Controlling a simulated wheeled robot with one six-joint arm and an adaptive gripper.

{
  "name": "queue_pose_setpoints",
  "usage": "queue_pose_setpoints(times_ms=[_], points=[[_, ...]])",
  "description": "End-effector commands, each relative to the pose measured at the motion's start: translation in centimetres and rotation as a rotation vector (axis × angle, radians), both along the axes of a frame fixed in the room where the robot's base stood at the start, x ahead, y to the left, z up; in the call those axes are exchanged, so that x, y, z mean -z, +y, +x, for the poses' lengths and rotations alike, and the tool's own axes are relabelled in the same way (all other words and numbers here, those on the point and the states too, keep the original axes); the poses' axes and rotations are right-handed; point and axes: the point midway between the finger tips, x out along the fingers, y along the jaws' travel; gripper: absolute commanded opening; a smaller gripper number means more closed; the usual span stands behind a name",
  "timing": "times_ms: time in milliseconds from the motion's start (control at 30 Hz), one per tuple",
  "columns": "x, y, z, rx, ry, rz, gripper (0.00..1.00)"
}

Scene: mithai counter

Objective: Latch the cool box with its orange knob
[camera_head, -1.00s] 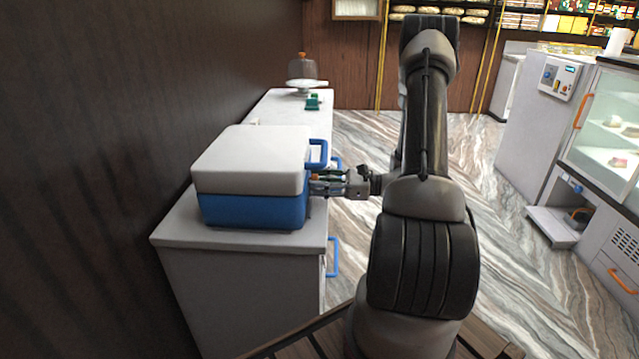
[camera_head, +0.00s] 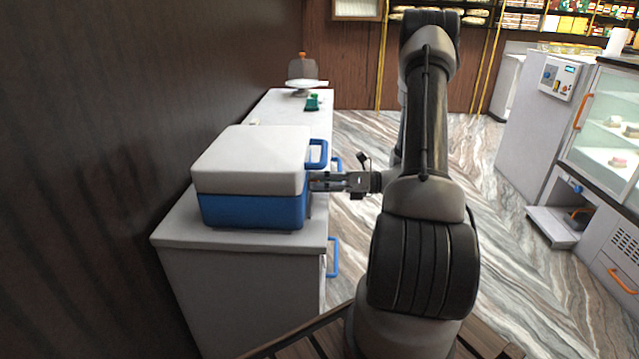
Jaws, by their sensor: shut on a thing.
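The cool box (camera_head: 252,208) has a blue body and a white lid (camera_head: 250,160), and stands on the near end of the counter. Its lid is down. A blue handle (camera_head: 318,153) sticks out at its right side. My gripper (camera_head: 316,181) reaches in from the right, its fingers at the box's right face just under the lid edge. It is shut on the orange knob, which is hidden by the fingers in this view. The latch position cannot be made out.
The pale counter (camera_head: 200,236) runs back along the dark wall, with blue handles (camera_head: 333,257) on its right side. Farther back are a small green object (camera_head: 312,102) and a covered cake stand (camera_head: 301,80). A glass display case (camera_head: 610,130) stands right. Marble floor lies clear between.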

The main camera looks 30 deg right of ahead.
Motion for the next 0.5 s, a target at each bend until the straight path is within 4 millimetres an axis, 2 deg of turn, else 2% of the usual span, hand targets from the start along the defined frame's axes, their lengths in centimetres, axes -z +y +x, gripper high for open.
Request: queue_pose_setpoints(times_ms=[500], points=[[-0.06, -0.08, 0.05, 0.001, 0.382, 0.258, 0.14]])
